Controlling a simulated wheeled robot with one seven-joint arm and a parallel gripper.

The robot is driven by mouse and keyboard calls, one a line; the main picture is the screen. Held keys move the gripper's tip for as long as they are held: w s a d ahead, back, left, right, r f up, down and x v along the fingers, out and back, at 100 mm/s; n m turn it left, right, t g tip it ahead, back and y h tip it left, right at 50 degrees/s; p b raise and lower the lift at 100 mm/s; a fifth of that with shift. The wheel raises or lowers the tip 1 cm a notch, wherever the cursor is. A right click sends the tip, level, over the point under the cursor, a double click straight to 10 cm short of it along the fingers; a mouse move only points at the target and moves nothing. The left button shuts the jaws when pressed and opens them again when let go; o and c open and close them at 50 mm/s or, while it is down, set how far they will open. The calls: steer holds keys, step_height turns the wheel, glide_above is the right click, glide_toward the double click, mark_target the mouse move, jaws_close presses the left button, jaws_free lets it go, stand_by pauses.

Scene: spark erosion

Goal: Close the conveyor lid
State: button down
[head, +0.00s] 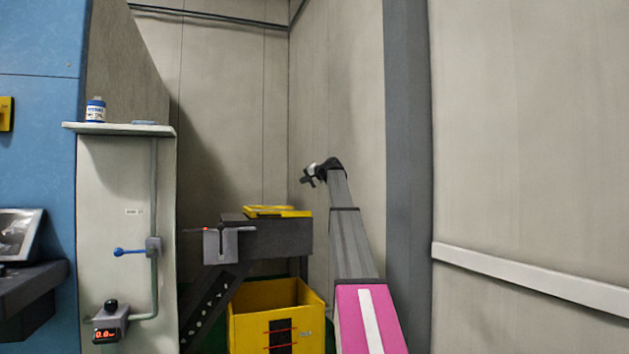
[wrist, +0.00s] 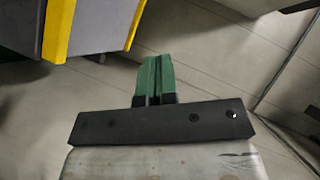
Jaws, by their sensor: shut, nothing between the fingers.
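The conveyor (head: 265,240) is a dark grey sloped unit at the middle of the head view. A yellow piece that looks like its lid (head: 278,211) shows on its top; how far it stands open is hard to tell at this size. My gripper (head: 306,179) is up above and to the right of the conveyor, apart from it. In the wrist view, the green fingers of my gripper (wrist: 154,62) are together with nothing between them. A grey panel with yellow edges (wrist: 95,25) shows beyond them at the upper left, likely part of the conveyor.
A yellow bin (head: 275,310) stands under the conveyor's raised end. A pale cabinet (head: 125,220) with a shelf, bottle (head: 95,109) and blue-handled valve (head: 130,252) is at left. A grey pillar (head: 407,150) and a wall rail (head: 530,278) are at right.

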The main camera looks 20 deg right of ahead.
steer(key=a+f+n+h, duration=0.3)
steer(key=a+f+h, duration=0.15)
steer(key=a, duration=0.35)
steer(key=n+g+h, duration=0.1)
steer(key=n+h, duration=0.1)
steer(key=n, duration=0.1)
glide_toward(276, 212)
step_height(276, 212, down, 3)
steer(key=w, duration=0.3)
steer(key=shift+s+a+f, duration=0.15)
steer(key=shift+a+f, duration=0.5)
steer(key=shift+f, duration=0.15)
steer(key=shift+f, duration=0.1)
